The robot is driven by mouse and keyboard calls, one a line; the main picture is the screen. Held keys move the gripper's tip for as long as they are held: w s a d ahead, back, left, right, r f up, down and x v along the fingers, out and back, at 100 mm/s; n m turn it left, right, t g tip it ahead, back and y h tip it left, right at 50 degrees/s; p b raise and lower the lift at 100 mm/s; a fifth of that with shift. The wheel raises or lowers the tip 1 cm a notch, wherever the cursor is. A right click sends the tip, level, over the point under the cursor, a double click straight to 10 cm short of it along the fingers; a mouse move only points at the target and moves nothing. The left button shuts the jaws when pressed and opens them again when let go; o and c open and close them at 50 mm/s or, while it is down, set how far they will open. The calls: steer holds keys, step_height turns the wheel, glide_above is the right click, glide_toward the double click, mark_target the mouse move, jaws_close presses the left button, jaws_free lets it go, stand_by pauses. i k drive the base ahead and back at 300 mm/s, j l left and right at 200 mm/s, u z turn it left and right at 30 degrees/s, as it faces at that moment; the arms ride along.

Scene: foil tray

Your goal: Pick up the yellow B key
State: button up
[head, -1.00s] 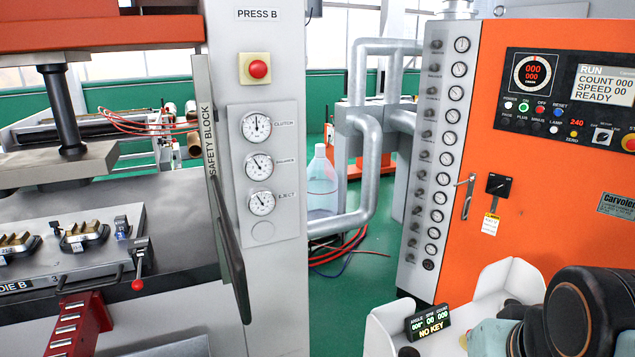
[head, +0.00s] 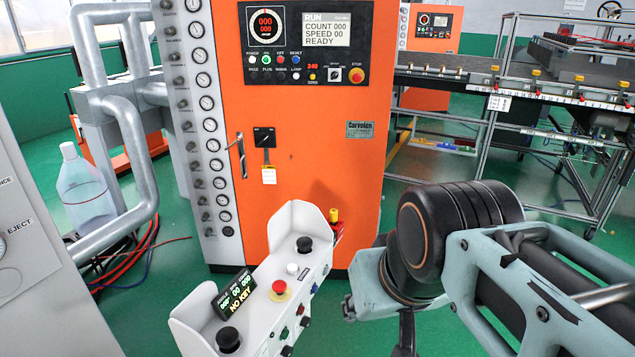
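A small yellow piece (head: 334,215) stands up from a red holder (head: 337,232) at the right end of the white control console, in front of the orange cabinet. It may be the yellow B key, but no letter can be read on it. The display (head: 236,294) on the console reads "NO KEY". My arm reaches in from the right, with its black joint right of the console. No gripper fingers can be made out, so whether the gripper is open or shut does not show.
The white console (head: 268,262) carries black knobs, a red stop button (head: 281,290) and side buttons. The orange cabinet (head: 315,130) stands behind it. Grey pipes (head: 140,150) and a clear bottle (head: 85,190) are at left. A metal conveyor (head: 500,80) is at right; green floor lies between.

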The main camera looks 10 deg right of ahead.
mark_target(333, 212)
steer(key=z, duration=0.2)
steer(key=i+l+u, duration=0.15)
steer(key=u, duration=1.2)
steer(key=i+l+u, duration=0.1)
steer(key=l+u, duration=0.5)
steer(key=u, duration=0.2)
steer(key=l+u, duration=0.3)
steer(key=l, duration=0.2)
steer(key=l+u, duration=0.25)
steer(key=l, duration=0.3)
steer(key=k+l+u, duration=0.15)
steer(key=l+u, duration=0.15)
steer(key=l, duration=0.15)
steer(key=k+l, duration=0.1)
steer(key=l, duration=0.3)
steer(key=k+l+u, duration=0.1)
steer(key=l, duration=0.3)
steer(key=k+l, duration=0.15)
steer(key=l, duration=0.25)
steer(key=k+l, duration=0.15)
steer(key=l, duration=0.2)
steer(key=l+u, duration=0.05)
